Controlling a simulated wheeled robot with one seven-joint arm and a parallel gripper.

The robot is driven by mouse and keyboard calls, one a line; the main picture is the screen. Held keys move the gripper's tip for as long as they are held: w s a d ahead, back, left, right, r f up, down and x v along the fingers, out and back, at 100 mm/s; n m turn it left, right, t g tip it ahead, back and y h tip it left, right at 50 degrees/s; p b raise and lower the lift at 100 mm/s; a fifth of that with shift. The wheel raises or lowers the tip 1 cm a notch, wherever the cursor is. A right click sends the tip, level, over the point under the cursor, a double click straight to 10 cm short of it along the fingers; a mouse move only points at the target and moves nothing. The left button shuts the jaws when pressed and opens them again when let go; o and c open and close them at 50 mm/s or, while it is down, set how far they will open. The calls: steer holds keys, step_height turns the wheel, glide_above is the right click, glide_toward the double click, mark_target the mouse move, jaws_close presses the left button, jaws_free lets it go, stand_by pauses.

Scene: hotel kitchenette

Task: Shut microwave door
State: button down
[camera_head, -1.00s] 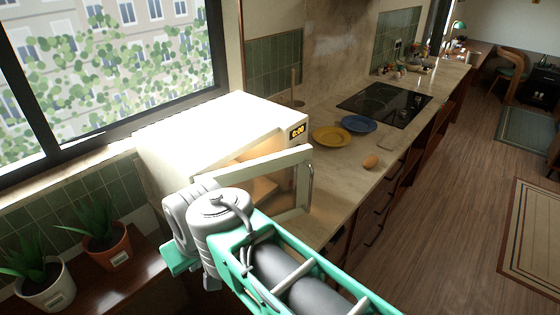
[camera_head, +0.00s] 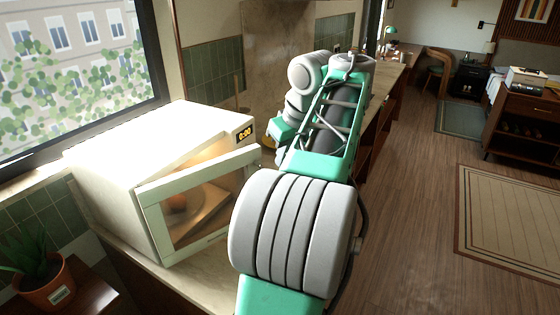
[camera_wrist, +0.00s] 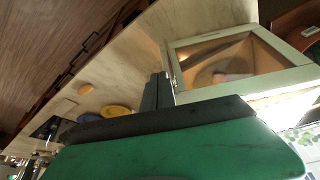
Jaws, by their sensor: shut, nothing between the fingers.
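The white microwave (camera_head: 110,170) stands on the counter at the left in the head view. Its framed glass door (camera_head: 205,205) stands partly open, with a gap along the top and a lit interior behind it. The door also shows in the wrist view (camera_wrist: 240,62), with a slim handle (camera_wrist: 174,68) along its free edge. My gripper (camera_wrist: 157,80) shows in the wrist view as dark fingers, shut and empty, close beside that handle. I cannot tell if they touch it. In the head view the fingertips are hard to make out behind my arm, near the door's free edge.
A yellow plate (camera_wrist: 116,110), a blue plate (camera_wrist: 90,117) and a brown roundish object (camera_wrist: 86,88) lie on the counter beyond the microwave. A potted plant (camera_head: 45,280) stands at the lower left.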

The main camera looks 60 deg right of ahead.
steer(key=w+d+f+b, duration=0.2)
steer(key=w+f, duration=0.4)
steer(key=shift+w, duration=0.1)
